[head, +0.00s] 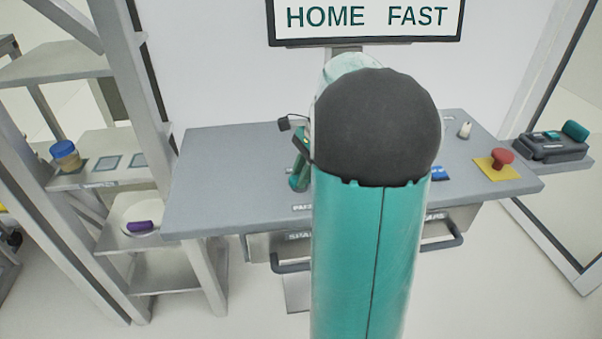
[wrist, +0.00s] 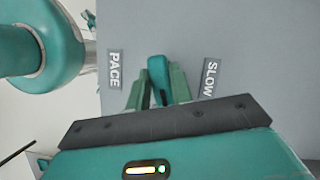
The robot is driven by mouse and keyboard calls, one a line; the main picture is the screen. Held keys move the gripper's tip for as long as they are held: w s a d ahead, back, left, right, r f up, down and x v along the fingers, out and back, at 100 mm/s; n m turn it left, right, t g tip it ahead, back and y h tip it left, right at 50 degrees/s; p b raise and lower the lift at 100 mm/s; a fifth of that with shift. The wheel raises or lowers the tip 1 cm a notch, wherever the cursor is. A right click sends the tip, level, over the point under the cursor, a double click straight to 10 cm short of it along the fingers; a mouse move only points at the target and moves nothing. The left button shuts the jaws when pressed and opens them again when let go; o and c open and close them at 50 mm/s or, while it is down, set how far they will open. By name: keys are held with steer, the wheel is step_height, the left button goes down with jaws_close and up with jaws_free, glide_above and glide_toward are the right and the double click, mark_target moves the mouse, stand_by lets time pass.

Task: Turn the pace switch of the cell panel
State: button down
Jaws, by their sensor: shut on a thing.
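The pace switch (wrist: 157,72) is a small teal knob on the grey cell panel (wrist: 250,55), seen in the wrist view between the labels PACE (wrist: 114,70) and SLOW (wrist: 209,78). My gripper (wrist: 160,84) is shut on it, with a green finger on either side. The knob points roughly straight up in the wrist view. In the head view my arm covers the switch, and only part of my gripper (head: 300,165) shows left of the arm. The sign (head: 366,18) above the panel reads HOME FAST.
On the panel's right are a red button (head: 502,157) on a yellow plate and a small whitish knob (head: 464,130). A dark device (head: 548,148) stands farther right. Shelves at the left hold a blue-lidded jar (head: 65,154) and a purple item (head: 140,226). Drawer handles (head: 290,266) project below.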

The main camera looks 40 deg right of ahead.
steer(key=n+g, duration=0.1)
steer(key=n, duration=0.2)
steer(key=n+g, duration=0.1)
steer(key=n, duration=0.3)
steer(key=shift+w+g, duration=0.15)
steer(key=shift+g, duration=0.25)
steer(key=n+g+h, duration=0.1)
steer(key=n, duration=0.3)
steer(key=shift+w+r+n+g+h, duration=0.1)
steer(key=shift+n+g+h, duration=0.4)
steer(key=shift+n, duration=1.5)
steer(key=c, duration=1.2)
jaws_free()
steer(key=shift+c, duration=0.2)
steer(key=shift+r, duration=0.15)
steer(key=w+d, duration=0.2)
steer(key=w, duration=0.1)
steer(key=w+d, duration=0.2)
steer(key=w, duration=0.2)
steer(key=w+d, duration=0.2)
steer(key=w, duration=0.1)
steer(key=shift+w+d+r, duration=0.2)
steer(key=shift+d+r, duration=0.15)
steer(key=shift+d, duration=0.05)
